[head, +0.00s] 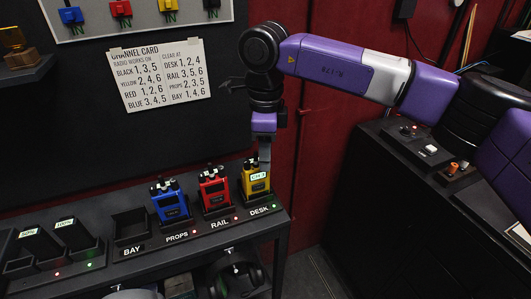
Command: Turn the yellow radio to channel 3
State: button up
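The yellow radio (255,184) stands upright in the dock labelled DESK, at the right end of the shelf. Its small screen is lit and shows CH with a digit too small to read surely. My gripper (264,166) points down at the top of this radio, touching it or just above; I cannot tell which. Its fingers overlap, so their opening is unclear. The channel card (160,75) on the wall lists Yellow 2, 4, 6 and Desk 1, 2, 4.
The red radio (215,192) stands close left of the yellow one at RAIL, the blue radio (170,203) at PROPS. The BAY dock (131,227) is empty. Black charging units (75,236) stand at far left. A dark cabinet (400,220) is at right.

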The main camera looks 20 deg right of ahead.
jog(key=shift+r+b, duration=0.45)
jog(key=shift+r, duration=3.45)
